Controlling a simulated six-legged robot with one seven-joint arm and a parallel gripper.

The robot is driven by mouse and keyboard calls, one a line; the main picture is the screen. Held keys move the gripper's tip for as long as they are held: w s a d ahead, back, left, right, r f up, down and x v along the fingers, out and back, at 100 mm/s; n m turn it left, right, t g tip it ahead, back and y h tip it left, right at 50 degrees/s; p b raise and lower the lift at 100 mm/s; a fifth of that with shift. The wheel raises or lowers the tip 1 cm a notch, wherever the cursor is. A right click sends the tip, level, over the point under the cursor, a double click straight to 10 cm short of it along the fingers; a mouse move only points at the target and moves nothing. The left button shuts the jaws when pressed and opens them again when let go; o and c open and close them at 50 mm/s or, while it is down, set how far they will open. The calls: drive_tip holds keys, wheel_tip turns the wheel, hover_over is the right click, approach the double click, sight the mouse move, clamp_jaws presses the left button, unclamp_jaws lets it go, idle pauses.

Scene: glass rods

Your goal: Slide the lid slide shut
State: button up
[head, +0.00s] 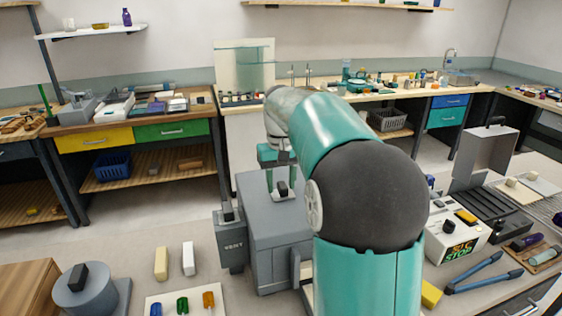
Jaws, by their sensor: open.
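The grey box (268,235) stands on the bench in the middle of the head view, left of my arm. On its top is the lid slide, a small pale plate with an upright black knob (283,188). My gripper (283,180) points down over the box top. Its fingers are open and appear to be on either side of the knob; I cannot tell whether they touch it. How far the slide covers the opening cannot be seen. My arm hides the right part of the box.
A grey piece marked VENT (232,240) is at the box's left side. A pale and a white block (188,258), a tray of coloured glass pieces (182,304) and a round grey pot (84,292) are left. A white control box (458,235) and blue-handled tool (478,274) are right.

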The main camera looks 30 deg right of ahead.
sight(281, 185)
wheel_tip(281, 185, up, 13)
idle(0.3)
idle(0.4)
